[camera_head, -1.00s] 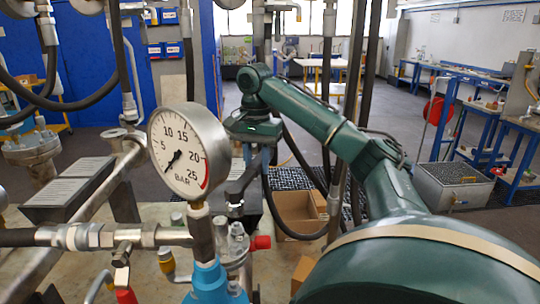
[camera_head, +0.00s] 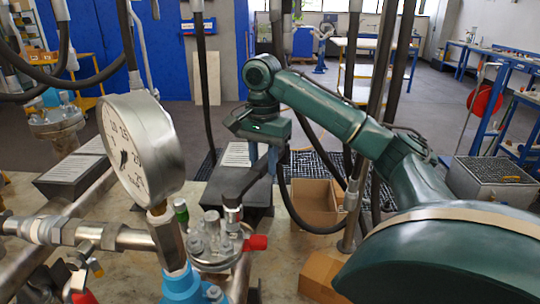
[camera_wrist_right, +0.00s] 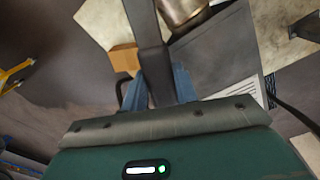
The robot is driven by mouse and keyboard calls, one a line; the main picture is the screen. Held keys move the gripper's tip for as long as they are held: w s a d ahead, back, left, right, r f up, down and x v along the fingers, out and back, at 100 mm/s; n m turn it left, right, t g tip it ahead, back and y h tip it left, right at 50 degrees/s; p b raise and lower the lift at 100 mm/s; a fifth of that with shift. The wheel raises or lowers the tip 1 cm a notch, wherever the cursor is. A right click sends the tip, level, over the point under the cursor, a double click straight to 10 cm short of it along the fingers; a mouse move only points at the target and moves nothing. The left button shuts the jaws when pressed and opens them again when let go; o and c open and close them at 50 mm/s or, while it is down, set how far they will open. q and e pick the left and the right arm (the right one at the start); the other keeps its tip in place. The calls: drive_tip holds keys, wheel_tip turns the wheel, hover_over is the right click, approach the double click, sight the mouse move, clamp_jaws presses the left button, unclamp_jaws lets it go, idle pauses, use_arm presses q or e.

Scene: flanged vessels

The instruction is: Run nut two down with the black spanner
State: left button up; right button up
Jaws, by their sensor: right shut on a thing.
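My right gripper (camera_head: 268,160) is shut on the black spanner (camera_head: 250,180). The spanner slopes down to the left, and its lower end is at a stud or nut (camera_head: 232,213) on the flanged vessel (camera_head: 215,262). I cannot tell whether it is seated around the nut, or which nut is number two. Several bolts and nuts stand on the flange, partly hidden by the pressure gauge (camera_head: 140,150). In the right wrist view, the blue fingers (camera_wrist_right: 158,90) clamp the dark spanner (camera_wrist_right: 150,45), which runs up out of the picture. My left gripper is not in view.
A red-capped fitting (camera_head: 256,242) and a green-capped one (camera_head: 181,211) sit close around the flange. A pipe (camera_head: 75,234) crosses at left. An open cardboard box (camera_head: 314,205) stands behind right. Hoses hang near my right arm.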

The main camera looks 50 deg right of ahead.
drive_tip(key=shift+a+r, duration=0.15)
drive_tip(key=shift+a, duration=0.3)
drive_tip(key=shift+d, duration=0.15)
drive_tip(key=shift+f, duration=0.5)
drive_tip(key=shift+d+f+b, duration=0.1)
drive_tip(key=shift+f+b, duration=0.2)
drive_tip(key=shift+f, duration=0.45)
